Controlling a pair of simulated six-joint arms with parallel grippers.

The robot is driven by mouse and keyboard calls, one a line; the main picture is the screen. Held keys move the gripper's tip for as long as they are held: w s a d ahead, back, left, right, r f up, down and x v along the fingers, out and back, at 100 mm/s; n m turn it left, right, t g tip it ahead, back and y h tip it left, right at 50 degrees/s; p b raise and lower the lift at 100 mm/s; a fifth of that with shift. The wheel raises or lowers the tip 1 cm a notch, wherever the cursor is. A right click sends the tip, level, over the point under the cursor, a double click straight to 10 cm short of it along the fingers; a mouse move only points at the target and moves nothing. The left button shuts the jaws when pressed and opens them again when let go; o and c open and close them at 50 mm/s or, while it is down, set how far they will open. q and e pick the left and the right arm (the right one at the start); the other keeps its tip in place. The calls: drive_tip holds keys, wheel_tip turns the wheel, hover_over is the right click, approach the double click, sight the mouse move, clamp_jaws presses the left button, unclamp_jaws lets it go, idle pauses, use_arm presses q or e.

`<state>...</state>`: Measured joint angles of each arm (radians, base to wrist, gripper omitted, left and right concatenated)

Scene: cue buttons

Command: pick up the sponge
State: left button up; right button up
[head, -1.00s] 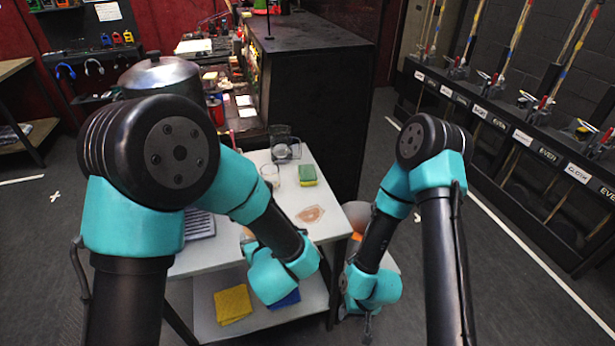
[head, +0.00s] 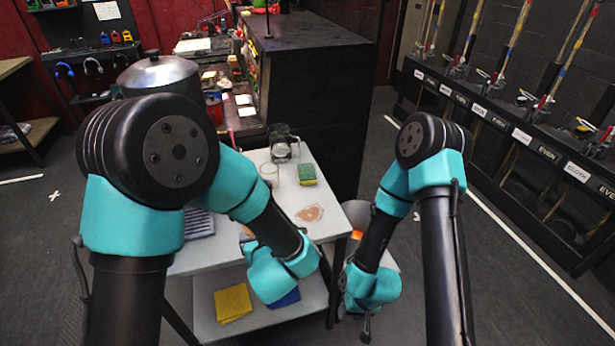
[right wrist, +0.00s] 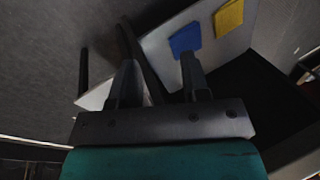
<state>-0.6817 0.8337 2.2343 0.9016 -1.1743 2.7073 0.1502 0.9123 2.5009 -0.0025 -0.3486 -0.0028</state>
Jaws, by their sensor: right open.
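The sponge (head: 307,174), green on top with a yellow lower part, lies on the white table top (head: 326,226) in the head view, near its right edge. My right gripper (head: 366,328) hangs low beside the table, below the top and well away from the sponge. In the right wrist view, its two dark fingers (right wrist: 160,78) are apart with nothing between them. The sponge does not show in that view. My left arm reaches over the table's front, and its gripper is hidden behind its wrist.
A glass jug (head: 284,145) and a clear glass (head: 269,174) stand close to the sponge. A brownish spill (head: 310,213) lies in front of it. Yellow cloths (head: 233,303) and a blue cloth (head: 285,299) lie on the lower shelf. A bin (head: 357,213) stands right of the table.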

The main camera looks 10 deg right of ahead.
drive_tip(key=shift+o, duration=0.4)
drive_tip(key=o, duration=1)
